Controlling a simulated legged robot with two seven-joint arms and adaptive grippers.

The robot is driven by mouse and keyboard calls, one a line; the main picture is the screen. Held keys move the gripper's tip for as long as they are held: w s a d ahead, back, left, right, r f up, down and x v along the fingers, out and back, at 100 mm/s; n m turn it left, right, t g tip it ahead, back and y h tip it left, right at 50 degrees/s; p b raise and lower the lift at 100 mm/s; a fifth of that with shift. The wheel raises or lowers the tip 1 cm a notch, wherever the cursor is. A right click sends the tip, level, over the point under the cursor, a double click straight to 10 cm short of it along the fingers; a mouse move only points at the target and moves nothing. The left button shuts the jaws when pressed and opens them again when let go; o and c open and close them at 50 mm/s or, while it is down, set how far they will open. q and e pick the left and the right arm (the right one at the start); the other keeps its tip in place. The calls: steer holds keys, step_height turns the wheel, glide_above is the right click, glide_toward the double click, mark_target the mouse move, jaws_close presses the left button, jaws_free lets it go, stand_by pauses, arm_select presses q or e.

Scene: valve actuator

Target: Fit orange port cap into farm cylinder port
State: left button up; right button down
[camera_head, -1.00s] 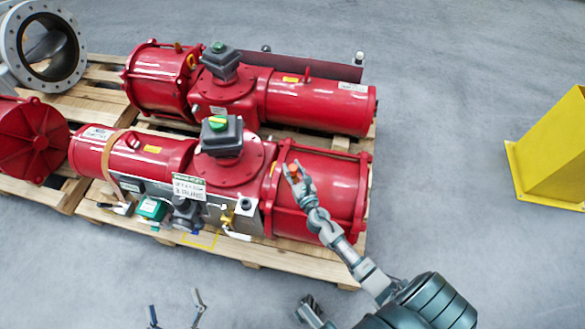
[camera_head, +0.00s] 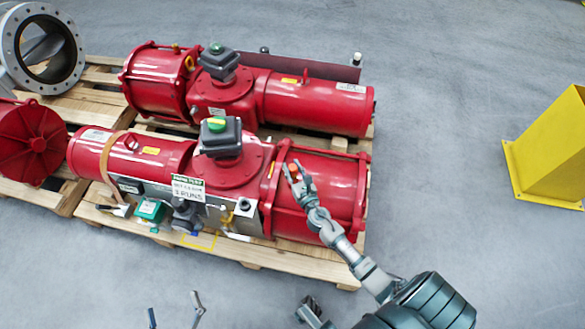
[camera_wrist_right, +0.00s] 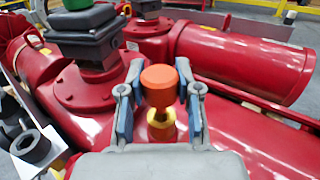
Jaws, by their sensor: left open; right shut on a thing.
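The orange port cap (camera_wrist_right: 160,82) is between the two fingers of my right gripper (camera_wrist_right: 160,95) in the right wrist view. A brass-yellow fitting (camera_wrist_right: 161,124) shows directly below it; I cannot tell whether the cap is seated on it or only lines up with it. In the head view my right gripper (camera_head: 300,178) is over the near actuator's right red cylinder (camera_head: 332,190), with a small orange spot of the cap (camera_head: 293,171) at its fingers. The port itself is not clearly visible. My left gripper (camera_head: 174,310) is open and empty at the bottom edge, over bare floor.
Two red valve actuators lie on wooden pallets (camera_head: 255,252). Dark position boxes (camera_head: 221,136) stand up from their middles. A white sign (camera_head: 188,188) hangs on the near one. A yellow post (camera_head: 550,150) stands at the right. The grey floor between is clear.

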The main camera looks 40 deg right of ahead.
mark_target(292, 173)
steer(key=shift+a+f, duration=0.15)
steer(key=shift+f, duration=0.05)
arm_select(q)
steer(key=shift+a+f+b, duration=0.1)
steer(key=shift+f+b, duration=0.25)
steer(key=shift+f, duration=0.2)
arm_select(e)
steer(key=shift+f, duration=0.15)
arm_select(q)
steer(key=shift+f, duration=0.3)
arm_select(e)
steer(key=shift+f, duration=0.3)
arm_select(q)
steer(key=shift+f+b, duration=0.45)
arm_select(e)
steer(key=shift+f, duration=0.25)
arm_select(q)
steer(key=shift+f+b, duration=0.55)
steer(key=shift+f, duration=0.25)
arm_select(e)
steer(key=shift+f, duration=0.65)
steer(key=c, duration=0.7)
jaws_free()
steer(key=v, duration=1.2)
